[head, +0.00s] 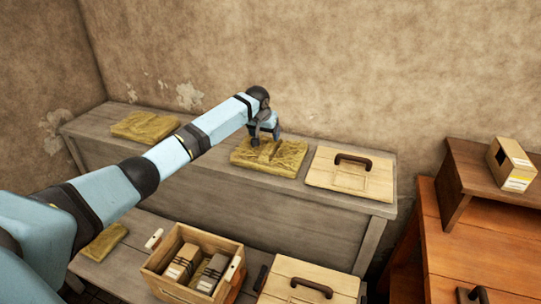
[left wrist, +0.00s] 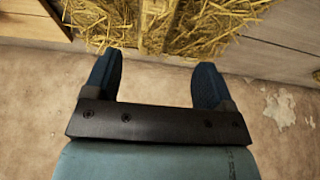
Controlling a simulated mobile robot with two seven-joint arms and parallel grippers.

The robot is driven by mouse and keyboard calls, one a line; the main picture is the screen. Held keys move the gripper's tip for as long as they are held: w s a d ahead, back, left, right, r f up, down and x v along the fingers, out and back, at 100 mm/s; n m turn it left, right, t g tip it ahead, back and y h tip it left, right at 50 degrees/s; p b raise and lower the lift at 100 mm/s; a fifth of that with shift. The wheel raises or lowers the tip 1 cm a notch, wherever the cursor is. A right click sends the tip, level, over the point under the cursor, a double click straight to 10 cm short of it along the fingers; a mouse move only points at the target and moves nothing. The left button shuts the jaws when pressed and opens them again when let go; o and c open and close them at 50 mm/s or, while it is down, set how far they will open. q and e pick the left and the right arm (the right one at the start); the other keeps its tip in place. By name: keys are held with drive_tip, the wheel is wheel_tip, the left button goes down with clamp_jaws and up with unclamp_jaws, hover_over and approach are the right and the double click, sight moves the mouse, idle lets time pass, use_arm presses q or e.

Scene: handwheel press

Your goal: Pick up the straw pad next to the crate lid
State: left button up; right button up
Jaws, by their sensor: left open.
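The straw pad (head: 285,160) lies flat on the back grey bench, just left of the crate lid (head: 375,183), a pale wooden board with a dark handle. My left gripper (head: 265,138) is over the pad's back part, fingers pointing down. In the left wrist view the gripper (left wrist: 155,72) is open, with nothing between its two dark fingers. The straw pad (left wrist: 200,25) fills the upper middle there, beyond the fingertips. Whether the fingers touch the straw I cannot tell. My right gripper is not in view.
Another straw pad (head: 146,126) lies further left on the back bench (head: 215,160), a third (head: 104,242) on the lower front bench. An open crate (head: 165,284) with packed items and another lid (head: 320,275) stand in front. The plaster wall (head: 380,70) is close behind.

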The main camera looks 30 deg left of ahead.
sight(270, 147)
use_arm(q)
drive_tip(key=shift+x, duration=1.05)
drive_tip(key=shift+d+x, duration=0.2)
drive_tip(key=shift+x, duration=1.15)
drive_tip(key=shift+d+x, duration=0.15)
drive_tip(key=shift+x, duration=1.2)
drive_tip(key=shift+w, duration=0.1)
drive_tip(key=shift+r, duration=0.1)
drive_tip(key=shift+c, duration=0.2)
drive_tip(key=c, duration=1.1)
